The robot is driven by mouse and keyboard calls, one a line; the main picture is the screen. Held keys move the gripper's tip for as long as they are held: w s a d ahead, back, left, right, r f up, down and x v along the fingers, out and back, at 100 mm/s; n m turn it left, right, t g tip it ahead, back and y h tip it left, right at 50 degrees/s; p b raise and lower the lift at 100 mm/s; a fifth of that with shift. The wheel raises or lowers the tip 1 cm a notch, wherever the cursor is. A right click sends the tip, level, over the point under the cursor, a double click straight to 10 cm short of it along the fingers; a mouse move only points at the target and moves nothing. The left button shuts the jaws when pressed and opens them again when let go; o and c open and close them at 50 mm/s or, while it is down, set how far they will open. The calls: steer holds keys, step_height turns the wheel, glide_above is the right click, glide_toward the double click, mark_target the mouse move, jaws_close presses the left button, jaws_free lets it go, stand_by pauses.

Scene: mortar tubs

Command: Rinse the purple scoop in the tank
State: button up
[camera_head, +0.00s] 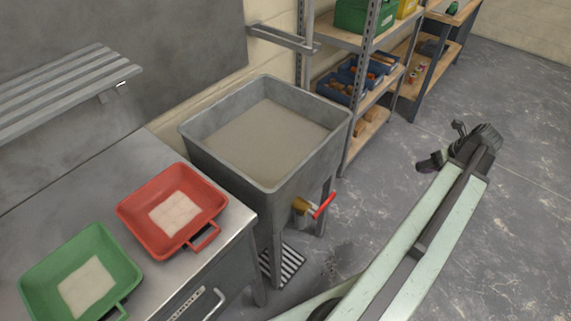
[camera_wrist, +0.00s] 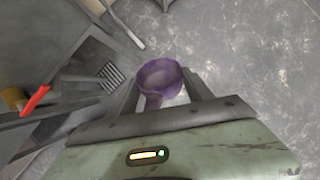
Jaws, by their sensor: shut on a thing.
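The purple scoop (camera_wrist: 158,78) is held between the fingers of my gripper (camera_wrist: 168,92) in the wrist view. Its bowl shows its open side to the wrist camera, with the handle toward the gripper. In the head view the scoop (camera_head: 432,162) is a small dark purple shape at the end of my gripper (camera_head: 447,158), out over the floor to the right of the tank. The grey tank (camera_head: 263,180) stands on legs and holds murky grey-beige liquid. A brass tap with a red lever (camera_head: 323,206) is on its front.
A red tub (camera_head: 148,236) and a green tub (camera_head: 45,293) with pale contents stand on the metal bench (camera_head: 238,222) left of the tank. A shelf rack (camera_head: 352,140) with bins stands behind the tank. The floor on the right is open.

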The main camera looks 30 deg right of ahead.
step_height(320, 180, up, 18)
steer(key=p, duration=1.7)
stand_by(1.6)
step_height(320, 180, up, 4)
steer(key=p, duration=0.4)
steer(key=shift+f, duration=0.1)
